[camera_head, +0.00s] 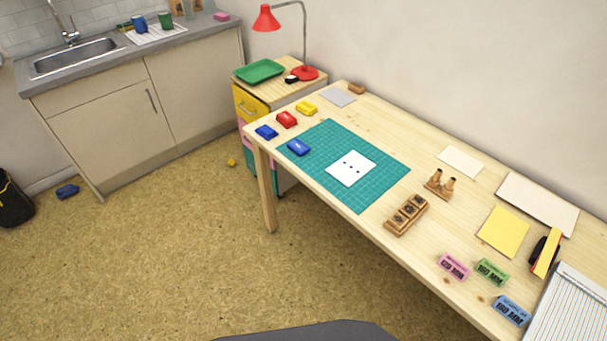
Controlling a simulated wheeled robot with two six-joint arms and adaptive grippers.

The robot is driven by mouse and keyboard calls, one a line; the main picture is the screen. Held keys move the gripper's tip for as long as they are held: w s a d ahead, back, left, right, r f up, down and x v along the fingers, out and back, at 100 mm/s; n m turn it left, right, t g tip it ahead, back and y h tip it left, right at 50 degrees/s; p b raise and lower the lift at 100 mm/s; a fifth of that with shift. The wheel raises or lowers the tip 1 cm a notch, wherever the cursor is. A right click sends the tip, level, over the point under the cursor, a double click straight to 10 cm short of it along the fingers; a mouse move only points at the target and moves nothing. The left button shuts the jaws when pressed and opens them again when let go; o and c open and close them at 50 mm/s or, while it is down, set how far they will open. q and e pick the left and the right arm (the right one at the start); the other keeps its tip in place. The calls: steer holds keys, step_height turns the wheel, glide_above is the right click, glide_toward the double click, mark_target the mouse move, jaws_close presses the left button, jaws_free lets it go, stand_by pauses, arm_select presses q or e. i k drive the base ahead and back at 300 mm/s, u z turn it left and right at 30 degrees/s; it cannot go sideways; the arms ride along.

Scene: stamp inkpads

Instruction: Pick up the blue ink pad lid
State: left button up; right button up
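Two small blue pieces lie near the left end of the wooden table. One blue piece (266,131) sits at the table's left edge, in line with a red ink pad (286,119) and a yellow ink pad (306,107). The other blue piece (298,147) lies on the left part of the green cutting mat (382,164) and has a small pale mark on top. I cannot tell for sure which of the two is the lid. Neither of my grippers is in view, and nothing is seen touching either blue piece.
A white card (351,169) with blue marks lies on the mat. A wooden stamp holder (406,215) and a stand with two stamps (440,185) are to the right. A green tray (259,71) and red lamp (266,18) stand behind. A blue object (67,191) lies on the floor.

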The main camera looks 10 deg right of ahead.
mark_target(298, 148)
steer(key=z, duration=0.35)
steer(key=k, duration=0.25)
steer(key=u, duration=1.2)
steer(key=i, duration=1.05)
steer(key=z, duration=0.15)
